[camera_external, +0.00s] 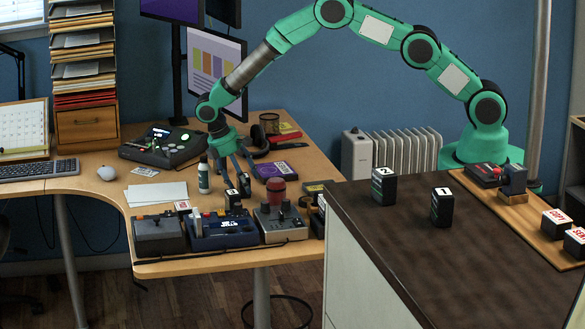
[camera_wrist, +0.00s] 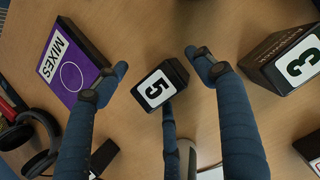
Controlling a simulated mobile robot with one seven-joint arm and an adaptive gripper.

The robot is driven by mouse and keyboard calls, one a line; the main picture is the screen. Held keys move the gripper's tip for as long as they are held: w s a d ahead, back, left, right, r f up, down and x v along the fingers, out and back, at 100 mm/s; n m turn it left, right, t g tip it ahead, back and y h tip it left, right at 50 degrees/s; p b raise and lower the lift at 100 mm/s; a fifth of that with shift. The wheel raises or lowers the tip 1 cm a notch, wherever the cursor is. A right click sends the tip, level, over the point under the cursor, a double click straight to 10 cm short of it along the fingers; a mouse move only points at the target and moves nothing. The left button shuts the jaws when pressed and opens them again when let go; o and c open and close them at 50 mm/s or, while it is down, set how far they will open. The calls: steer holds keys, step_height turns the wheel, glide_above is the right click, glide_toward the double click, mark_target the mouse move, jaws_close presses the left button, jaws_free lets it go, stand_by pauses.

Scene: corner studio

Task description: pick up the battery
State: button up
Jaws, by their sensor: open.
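A black block-shaped battery with a white label "5" (camera_wrist: 167,90) stands on the wooden desk, between the spread fingers of my gripper (camera_wrist: 158,68) in the wrist view. A similar black block labelled "3" (camera_wrist: 288,60) stands to its right. My gripper is open and empty, with its fingers pointing down at the desk; the lower finger's tip is close to the "5" block, and I cannot tell if they touch. In the external view my gripper (camera_external: 243,178) is low over the desk, and the "3" block (camera_external: 233,200) is near it. I cannot make out the "5" block there.
A purple "MIXES" box (camera_wrist: 74,64) and dark headphones (camera_wrist: 34,142) lie left of the gripper in the wrist view. A row of consoles (camera_external: 222,229) lines the desk's front edge. Blocks "2" (camera_external: 384,186) and "1" (camera_external: 442,207) stand on the dark counter (camera_external: 450,270).

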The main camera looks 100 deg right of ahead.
mark_target(245, 175)
steer(key=c, duration=1.7)
steer(key=shift+s, duration=0.1)
steer(key=shift+r, duration=0.25)
jaws_close()
step_height(245, 175, up, 3)
steer(key=shift+p, duration=0.65)
steer(key=s+a+p, duration=0.1)
steer(key=s+a, duration=0.2)
steer(key=s, duration=0.4)
steer(key=s+a+r+p, duration=0.1)
steer(key=s+a, duration=0.3)
steer(key=s, duration=0.3)
steer(key=shift+r, duration=0.25)
steer(key=shift+s, duration=0.1)
